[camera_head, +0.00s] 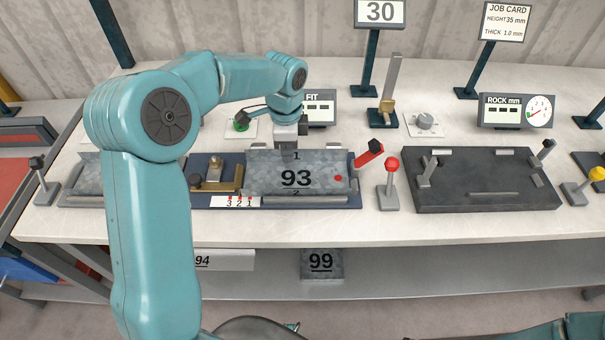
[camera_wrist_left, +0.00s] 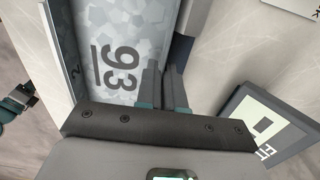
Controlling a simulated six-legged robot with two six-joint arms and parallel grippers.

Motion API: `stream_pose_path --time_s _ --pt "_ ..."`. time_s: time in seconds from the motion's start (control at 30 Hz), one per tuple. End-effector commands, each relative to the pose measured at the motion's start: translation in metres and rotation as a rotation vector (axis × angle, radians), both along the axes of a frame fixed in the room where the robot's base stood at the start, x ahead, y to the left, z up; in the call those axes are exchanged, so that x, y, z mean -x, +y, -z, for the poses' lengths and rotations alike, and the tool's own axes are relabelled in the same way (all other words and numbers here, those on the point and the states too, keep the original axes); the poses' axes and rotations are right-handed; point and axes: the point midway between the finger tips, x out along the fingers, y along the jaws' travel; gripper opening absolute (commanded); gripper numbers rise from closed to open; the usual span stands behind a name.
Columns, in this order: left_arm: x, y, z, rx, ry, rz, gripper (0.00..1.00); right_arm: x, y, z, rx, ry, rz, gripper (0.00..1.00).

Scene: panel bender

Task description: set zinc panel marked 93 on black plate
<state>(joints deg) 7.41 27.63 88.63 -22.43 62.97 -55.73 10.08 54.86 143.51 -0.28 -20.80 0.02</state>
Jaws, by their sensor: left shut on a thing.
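The zinc panel marked 93 (camera_head: 296,178) is a mottled grey sheet with a red dot at its right. It lies at the blue fixture (camera_head: 352,201) in the middle of the bench. My left gripper (camera_head: 288,150) is shut on the panel's far edge. In the left wrist view the gripper's fingers (camera_wrist_left: 164,88) close at the edge of the panel (camera_wrist_left: 112,55). The black plate (camera_head: 475,192) is to the right, with small clamps on it and no panel on top.
A red-knobbed lever (camera_head: 391,180) and a red handle (camera_head: 368,154) stand between fixture and plate. A yellow-knobbed lever (camera_head: 583,187) is right of the plate. Behind are a gauge box (camera_head: 515,111) and a tall grey post (camera_head: 390,90). Panel 99 (camera_head: 321,264) sits on the lower shelf.

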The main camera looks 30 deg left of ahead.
Motion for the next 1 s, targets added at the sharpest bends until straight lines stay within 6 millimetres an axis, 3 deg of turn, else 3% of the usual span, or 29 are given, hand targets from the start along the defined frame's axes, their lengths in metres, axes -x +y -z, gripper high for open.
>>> stream_pose_path --time_s 1.0 --pt "-0.001 0.000 -0.062 -0.001 -0.004 0.000 0.00 0.000 0.000 -0.053 0.000 0.000 0.000 0.43"
